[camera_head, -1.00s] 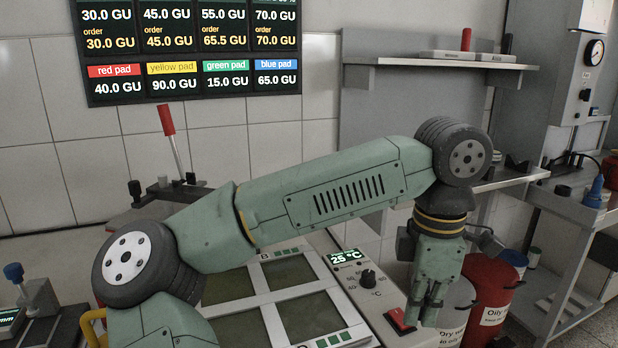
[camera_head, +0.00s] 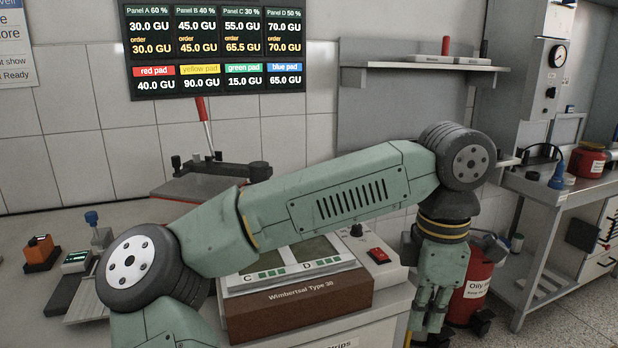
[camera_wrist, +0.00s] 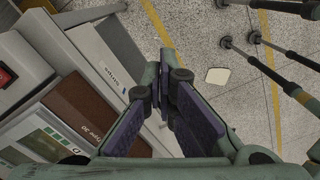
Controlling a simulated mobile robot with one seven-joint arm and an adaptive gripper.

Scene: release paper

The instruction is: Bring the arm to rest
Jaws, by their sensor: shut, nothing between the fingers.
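My green arm stretches across the head view from lower left to right. My gripper (camera_head: 430,318) hangs pointing down at the lower right, in front of the red bin and just right of the brown-fronted device. In the wrist view my gripper (camera_wrist: 160,88) shows its two dark finger pads close together, above the speckled floor. It is shut and holds nothing. The fingertips are partly cut off or dark in the head view.
The Wimbertsal Type 30 device (camera_head: 310,292) with lettered panels and a red switch stands on the bench. A red oily waste bin (camera_head: 478,283) stands right of the bench. A grey side table (camera_head: 560,192) is farther right. A wall shelf (camera_head: 420,67) and a display (camera_head: 213,45) are behind.

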